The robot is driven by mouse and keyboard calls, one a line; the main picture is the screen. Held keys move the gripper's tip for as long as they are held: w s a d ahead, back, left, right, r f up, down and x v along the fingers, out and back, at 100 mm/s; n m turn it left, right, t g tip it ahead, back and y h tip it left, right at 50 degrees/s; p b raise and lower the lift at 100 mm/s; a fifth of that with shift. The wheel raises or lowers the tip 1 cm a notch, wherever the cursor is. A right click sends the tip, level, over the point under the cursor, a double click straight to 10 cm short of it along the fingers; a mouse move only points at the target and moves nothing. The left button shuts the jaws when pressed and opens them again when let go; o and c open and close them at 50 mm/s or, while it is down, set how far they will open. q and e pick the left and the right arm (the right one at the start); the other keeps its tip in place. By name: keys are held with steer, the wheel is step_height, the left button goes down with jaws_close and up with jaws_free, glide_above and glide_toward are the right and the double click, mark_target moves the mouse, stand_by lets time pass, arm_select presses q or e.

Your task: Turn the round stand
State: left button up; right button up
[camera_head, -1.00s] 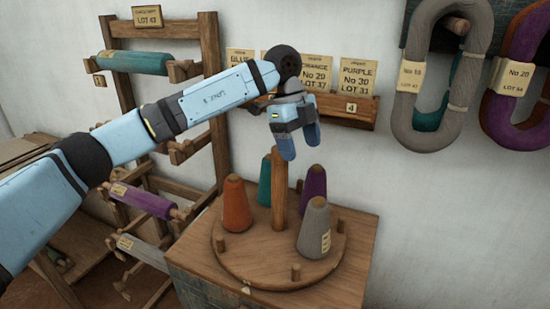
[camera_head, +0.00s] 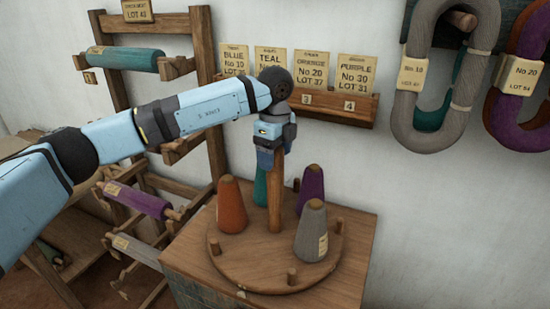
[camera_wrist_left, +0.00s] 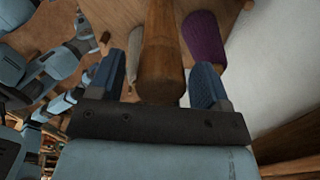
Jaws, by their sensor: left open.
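The round stand (camera_head: 262,262) is a wooden disc on a wooden box, with a central post (camera_head: 277,200) and short pegs near its rim. It carries an orange cone (camera_head: 232,207), a teal cone (camera_head: 261,188), a purple cone (camera_head: 311,184) and a grey cone (camera_head: 312,232). My left gripper (camera_head: 270,158) points down at the top of the post. In the left wrist view the open fingers (camera_wrist_left: 162,85) stand on either side of the post (camera_wrist_left: 160,50), with gaps visible. The purple cone (camera_wrist_left: 204,38) shows beyond them. My right gripper is not in view.
A wall rack holds tags (camera_head: 310,73) above a wooden ledge (camera_head: 335,105). Grey (camera_head: 428,135) and purple (camera_head: 520,125) yarn hanks hang at the right. A wooden frame with wound rollers (camera_head: 128,59) stands at the left. The box top (camera_head: 358,225) has bare room right of the disc.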

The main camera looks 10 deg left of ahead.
arm_select(q)
step_height(320, 180, down, 2)
steer(key=shift+f, duration=0.1)
steer(key=c, duration=1.3)
steer(key=shift+w, duration=0.1)
